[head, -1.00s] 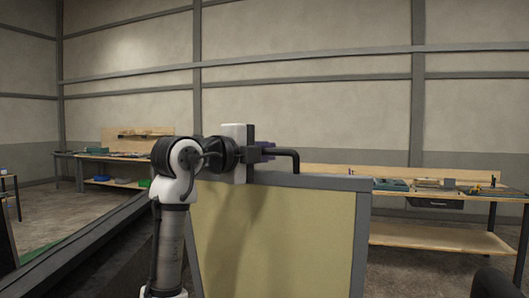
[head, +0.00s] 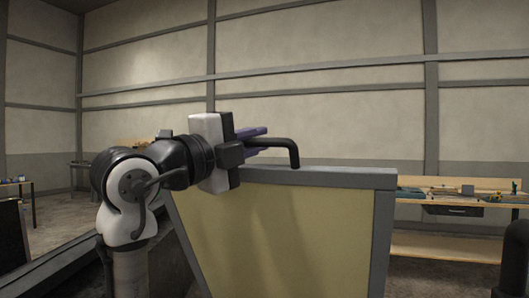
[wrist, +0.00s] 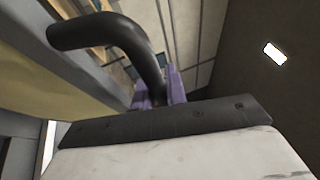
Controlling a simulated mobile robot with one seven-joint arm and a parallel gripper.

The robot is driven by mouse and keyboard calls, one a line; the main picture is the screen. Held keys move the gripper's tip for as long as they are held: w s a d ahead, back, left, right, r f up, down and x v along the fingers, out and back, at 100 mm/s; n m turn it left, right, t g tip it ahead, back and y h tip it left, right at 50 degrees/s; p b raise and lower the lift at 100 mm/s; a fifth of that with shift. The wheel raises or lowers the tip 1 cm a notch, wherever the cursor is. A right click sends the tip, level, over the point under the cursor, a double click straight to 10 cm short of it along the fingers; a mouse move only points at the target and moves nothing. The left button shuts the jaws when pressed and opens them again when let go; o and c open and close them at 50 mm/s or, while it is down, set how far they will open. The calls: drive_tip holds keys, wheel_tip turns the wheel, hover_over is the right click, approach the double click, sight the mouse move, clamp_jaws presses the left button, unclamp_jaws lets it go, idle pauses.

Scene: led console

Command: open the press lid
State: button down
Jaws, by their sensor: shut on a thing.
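The press lid (head: 285,235) is a yellow panel in a grey frame. It stands raised and steep in the middle of the head view, its grey top edge (head: 330,176) level with my gripper. A black bent bar handle (head: 280,143) sits along that edge and fills the upper left of the wrist view (wrist: 110,32). My gripper (head: 258,140) is shut on the handle with its purple fingers. In the wrist view, a purple finger (wrist: 175,84) shows beside the bar; the exact contact is partly hidden.
A dark rail or frame edge (head: 60,270) runs at the lower left. A wooden workbench (head: 450,245) with tools stands behind at the right, and another table (head: 30,185) at the far left. The space above the lid is clear up to the wall.

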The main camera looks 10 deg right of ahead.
drive_tip(key=shift+s+a+f, duration=0.3)
drive_tip(key=shift+s+a, duration=0.1)
drive_tip(key=shift+s, duration=0.1)
drive_tip(key=c, duration=1.4)
unclamp_jaws()
drive_tip(key=shift+c, duration=0.2)
drive_tip(key=b+v, duration=0.4)
drive_tip(key=v, duration=0.9)
drive_tip(key=shift+s+a, duration=0.2)
drive_tip(key=shift+a, duration=0.15)
drive_tip(key=shift+f, duration=0.15)
